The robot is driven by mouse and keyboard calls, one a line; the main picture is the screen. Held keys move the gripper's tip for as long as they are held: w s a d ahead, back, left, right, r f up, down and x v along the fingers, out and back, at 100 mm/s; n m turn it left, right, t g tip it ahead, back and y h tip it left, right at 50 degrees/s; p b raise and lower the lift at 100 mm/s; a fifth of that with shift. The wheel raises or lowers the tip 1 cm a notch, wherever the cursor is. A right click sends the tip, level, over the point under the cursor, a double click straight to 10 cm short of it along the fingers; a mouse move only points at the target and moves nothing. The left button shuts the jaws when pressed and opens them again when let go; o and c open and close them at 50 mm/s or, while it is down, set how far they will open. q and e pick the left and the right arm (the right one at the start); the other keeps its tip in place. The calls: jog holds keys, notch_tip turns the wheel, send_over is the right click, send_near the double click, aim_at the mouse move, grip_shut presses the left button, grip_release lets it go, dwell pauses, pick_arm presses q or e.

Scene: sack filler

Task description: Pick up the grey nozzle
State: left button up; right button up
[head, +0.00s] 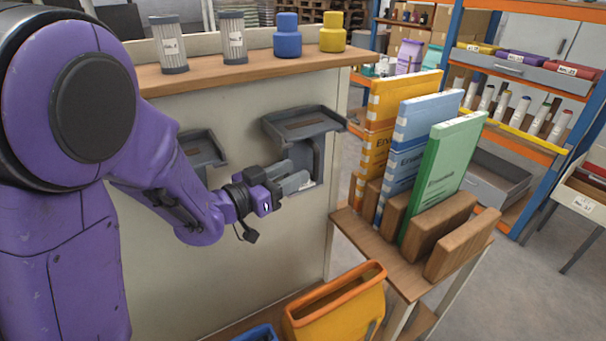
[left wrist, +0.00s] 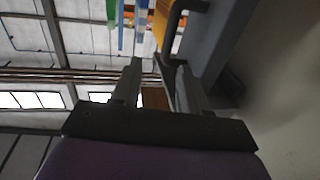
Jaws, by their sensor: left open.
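My left gripper (head: 293,177) is open in front of the pale machine panel, beside the lower part of a dark grey wall bracket (head: 303,124). In the left wrist view its two fingers (left wrist: 157,72) stand apart with nothing clearly held between them. A dark curved edge (left wrist: 171,25) shows close beyond the fingertips. I cannot tell for certain which thing is the grey nozzle. My right gripper is not in view.
A blue stepped piece (head: 287,36) and a yellow one (head: 333,32) stand on the wooden shelf (head: 245,72). A second grey bracket (head: 203,148) is partly behind my arm. Tall coloured boards (head: 445,170) stand on a side table. A yellow bin (head: 338,308) is below.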

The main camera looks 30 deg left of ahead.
aim_at(314, 161)
pick_arm(q)
jog(key=x, duration=0.4)
jog(key=a+f+p+x, duration=0.1)
jog(key=x, duration=0.1)
jog(key=shift+w, duration=0.15)
jog(key=x, duration=0.3)
jog(key=shift+w+f, duration=0.1)
jog(key=shift+w, duration=0.15)
jog(key=shift+s+r, duration=0.2)
grip_shut()
